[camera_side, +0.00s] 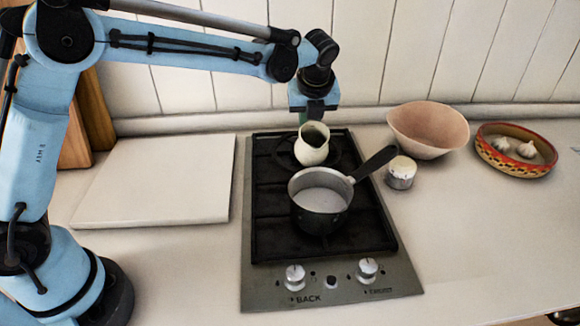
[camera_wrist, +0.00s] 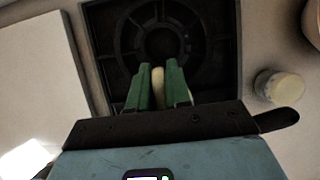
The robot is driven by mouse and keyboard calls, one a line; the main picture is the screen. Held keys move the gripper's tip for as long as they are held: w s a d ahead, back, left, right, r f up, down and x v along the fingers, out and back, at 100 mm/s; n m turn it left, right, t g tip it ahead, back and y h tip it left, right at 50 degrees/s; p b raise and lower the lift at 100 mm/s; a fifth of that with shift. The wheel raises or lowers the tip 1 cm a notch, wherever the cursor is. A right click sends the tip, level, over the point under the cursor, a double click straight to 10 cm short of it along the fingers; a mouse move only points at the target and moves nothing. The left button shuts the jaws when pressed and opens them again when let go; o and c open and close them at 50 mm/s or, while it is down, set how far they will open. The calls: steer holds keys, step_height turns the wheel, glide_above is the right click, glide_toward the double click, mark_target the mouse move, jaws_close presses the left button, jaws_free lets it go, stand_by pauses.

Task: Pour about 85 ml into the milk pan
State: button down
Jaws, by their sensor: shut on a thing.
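The milk pan (camera_side: 318,218) stands on the front part of the hob, its dark handle pointing up and right. Its inside looks pale; I cannot tell whether that is liquid or bare metal. A cream jug (camera_side: 311,152) is just behind the pan in the side view, its dark mouth showing and seemingly tilted toward the pan. No stream shows. My gripper (camera_side: 315,112) is above the jug. In the wrist view its green fingers (camera_wrist: 158,78) are shut on a narrow cream part of the jug (camera_wrist: 158,88). Most of the jug and pan is hidden there.
The hob (camera_side: 268,225) has knobs at its front. A small white-topped jar (camera_side: 401,174) stands close to the pan handle. A pink bowl (camera_side: 428,130) and a patterned dish (camera_side: 515,150) with garlic are at right. A pale board (camera_side: 155,185) lies left.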

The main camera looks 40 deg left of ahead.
steer(key=shift+w+a+f+g+h, duration=0.3)
steer(key=shift+w+a+f, duration=0.05)
steer(key=shift+a+f, duration=0.05)
steer(key=shift+w+a+f+g+h, duration=0.4)
steer(key=shift+w+a+g+h, duration=0.05)
steer(key=shift+g+h, duration=0.25)
steer(key=shift+w+a+f+g+h, duration=0.4)
steer(key=shift+w+g+h, duration=0.05)
steer(key=shift+g+h, duration=0.25)
stand_by(0.4)
